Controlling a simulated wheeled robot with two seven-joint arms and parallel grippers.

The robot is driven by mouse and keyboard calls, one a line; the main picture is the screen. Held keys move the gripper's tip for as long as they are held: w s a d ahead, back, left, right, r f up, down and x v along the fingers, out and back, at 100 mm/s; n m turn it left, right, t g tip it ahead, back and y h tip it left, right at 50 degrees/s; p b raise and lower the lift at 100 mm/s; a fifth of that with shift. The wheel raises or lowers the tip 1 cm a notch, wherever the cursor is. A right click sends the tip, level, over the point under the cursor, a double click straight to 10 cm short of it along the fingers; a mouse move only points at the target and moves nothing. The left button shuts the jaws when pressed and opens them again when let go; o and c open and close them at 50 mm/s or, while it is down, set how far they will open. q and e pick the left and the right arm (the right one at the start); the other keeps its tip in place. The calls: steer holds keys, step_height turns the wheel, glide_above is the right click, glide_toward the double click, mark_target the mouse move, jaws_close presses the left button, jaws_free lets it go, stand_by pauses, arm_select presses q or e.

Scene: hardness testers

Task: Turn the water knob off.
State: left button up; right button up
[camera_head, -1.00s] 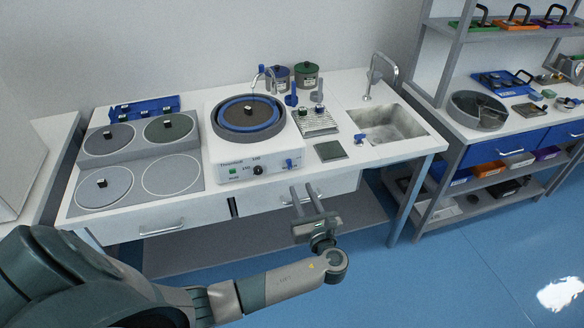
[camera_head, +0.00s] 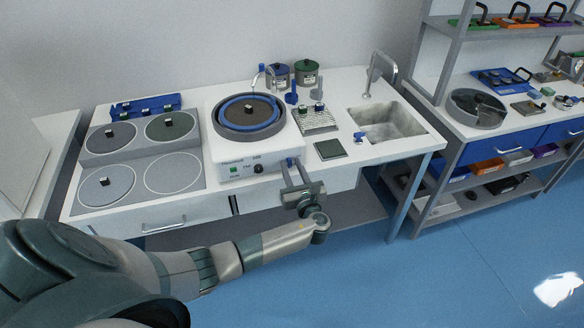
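A small blue knob (camera_head: 291,162) sits at the right end of the front panel of the white polishing machine (camera_head: 225,160). Another small blue knob (camera_head: 359,136) stands on the counter at the sink's left front corner. No label tells me which is the water knob. My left gripper (camera_head: 292,170) is in front of the machine's right front, its two fingers apart and pointing at the panel. The panel's blue knob shows between or just behind the fingertips; I cannot tell whether they touch it. My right gripper is not in view.
The machine has a round disc (camera_head: 248,112) and a thin curved tap on top. A sink (camera_head: 385,125) with a tall faucet (camera_head: 378,75) is to its right, and a sample rack (camera_head: 316,120) stands between them. Drawers lie below the counter. The blue floor in front is clear.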

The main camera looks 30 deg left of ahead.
arm_select(q)
steer(key=shift+c, duration=0.2)
jaws_close()
